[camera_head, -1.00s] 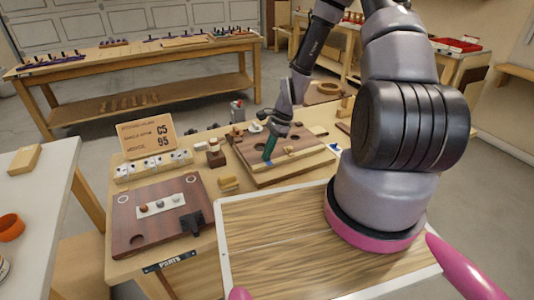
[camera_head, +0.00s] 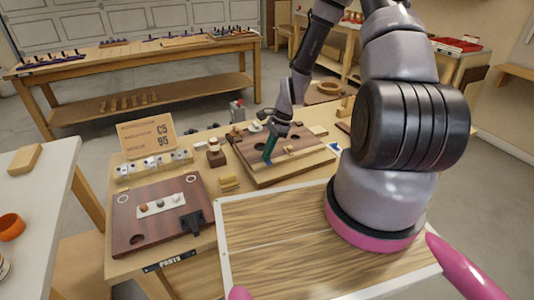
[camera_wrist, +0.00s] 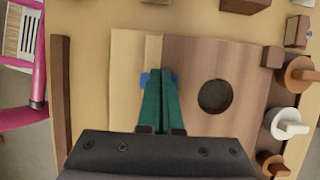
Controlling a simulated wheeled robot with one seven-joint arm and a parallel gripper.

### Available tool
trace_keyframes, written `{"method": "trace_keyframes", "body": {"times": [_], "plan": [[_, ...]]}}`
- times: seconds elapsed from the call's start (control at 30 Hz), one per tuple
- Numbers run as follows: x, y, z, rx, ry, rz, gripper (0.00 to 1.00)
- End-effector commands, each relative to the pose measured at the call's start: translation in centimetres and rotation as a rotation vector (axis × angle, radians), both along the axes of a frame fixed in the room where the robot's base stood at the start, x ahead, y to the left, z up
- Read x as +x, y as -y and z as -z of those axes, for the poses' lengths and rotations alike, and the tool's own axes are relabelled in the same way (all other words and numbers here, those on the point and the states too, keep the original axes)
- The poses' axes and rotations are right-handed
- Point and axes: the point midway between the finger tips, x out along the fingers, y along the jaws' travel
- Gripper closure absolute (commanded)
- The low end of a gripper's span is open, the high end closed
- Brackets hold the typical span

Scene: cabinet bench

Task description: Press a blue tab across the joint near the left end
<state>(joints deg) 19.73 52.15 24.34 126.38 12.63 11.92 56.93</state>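My gripper (camera_head: 268,160) has green fingers, and they point down at the light wooden strip along the near side of the dark board (camera_head: 245,150). In the wrist view, the fingertips (camera_wrist: 158,72) are together. The blue tab (camera_wrist: 145,80) shows on both sides of them, lying across the line between the pale strip (camera_wrist: 126,85) and the wood beside it. The fingers hide the tab's middle. The fingertips seem to be on or just above the tab; I cannot tell which. Another small blue piece (camera_head: 334,147) lies at the board's right end.
A round hole (camera_wrist: 214,96) is in the board beside the fingers. Several knobs and blocks, one white (camera_wrist: 287,123), stand along its far edge.

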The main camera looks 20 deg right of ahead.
Motion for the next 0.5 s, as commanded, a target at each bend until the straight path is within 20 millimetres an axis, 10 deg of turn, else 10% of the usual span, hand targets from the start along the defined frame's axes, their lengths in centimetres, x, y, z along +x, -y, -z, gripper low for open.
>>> {"method": "trace_keyframes", "body": {"times": [0.2,0.3,0.5], "plan": [[-0.05,0.07,-0.01,-0.001,-0.001,0.001,1.0],[-0.04,0.06,-0.02,0.0,-0.002,0.001,0.64],[0.0,0.03,-0.04,0.0,-0.001,0.002,0.63]]}}
